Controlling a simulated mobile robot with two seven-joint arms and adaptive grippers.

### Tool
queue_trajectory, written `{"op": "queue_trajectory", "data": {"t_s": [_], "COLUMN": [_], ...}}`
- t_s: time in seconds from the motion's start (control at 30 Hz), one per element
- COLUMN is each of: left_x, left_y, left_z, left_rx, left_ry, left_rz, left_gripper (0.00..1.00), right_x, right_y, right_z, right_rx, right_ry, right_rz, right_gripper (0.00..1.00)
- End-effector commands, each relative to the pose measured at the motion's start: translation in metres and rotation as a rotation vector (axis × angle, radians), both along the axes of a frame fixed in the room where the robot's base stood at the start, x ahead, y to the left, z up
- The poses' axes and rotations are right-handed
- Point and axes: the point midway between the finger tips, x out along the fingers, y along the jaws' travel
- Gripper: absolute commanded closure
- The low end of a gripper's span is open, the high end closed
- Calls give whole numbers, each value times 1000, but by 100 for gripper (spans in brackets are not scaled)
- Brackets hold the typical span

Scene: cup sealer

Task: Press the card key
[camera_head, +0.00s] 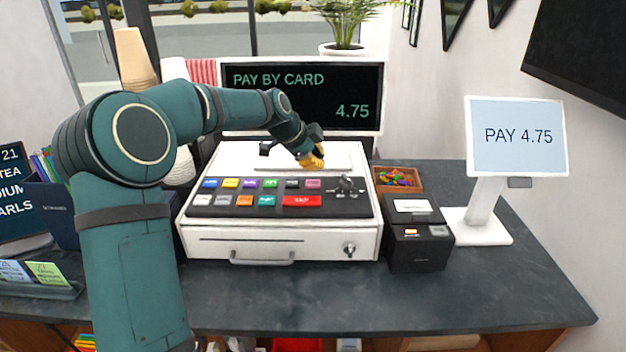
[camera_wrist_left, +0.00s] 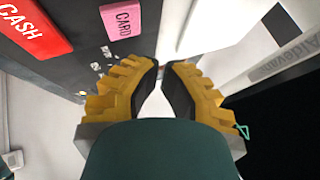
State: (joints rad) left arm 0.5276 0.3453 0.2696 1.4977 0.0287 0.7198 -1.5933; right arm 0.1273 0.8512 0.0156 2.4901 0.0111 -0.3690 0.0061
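The card key is a pink key marked CARD in the left wrist view (camera_wrist_left: 122,19); in the head view it is the small pink key (camera_head: 313,184) at the right end of the register's upper key row. The red CASH key (camera_head: 302,200) is just below it and also shows in the left wrist view (camera_wrist_left: 33,27). My left gripper (camera_head: 315,159) is above and behind the keypad, apart from the card key. Its yellow fingers (camera_wrist_left: 161,66) are empty, tips almost together. My right gripper is not in view.
The white cash register (camera_head: 215,245) stands on the dark counter (camera_head: 470,290). A black display (camera_head: 300,95) reading PAY BY CARD 4.75 is behind it. A dark card terminal (camera_head: 418,250), a wooden box (camera_head: 397,173) and a PAY 4.75 screen (camera_head: 517,137) stand to the right.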

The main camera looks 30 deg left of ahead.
Motion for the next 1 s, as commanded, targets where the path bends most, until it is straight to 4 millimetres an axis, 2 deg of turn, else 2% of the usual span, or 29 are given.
{"op": "queue_trajectory", "data": {"t_s": [0.1, 0.3, 1.0], "left_x": [0, 0, 0], "left_y": [0, 0, 0], "left_z": [14, 28, 27], "left_rx": [1, 1, 0], "left_ry": [-1, -1, 0], "left_rz": [0, 0, 0], "left_gripper": [100, 100, 100], "right_x": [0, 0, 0], "right_y": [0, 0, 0], "right_z": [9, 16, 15], "right_rx": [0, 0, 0], "right_ry": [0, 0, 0], "right_rz": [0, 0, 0], "right_gripper": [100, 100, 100]}}
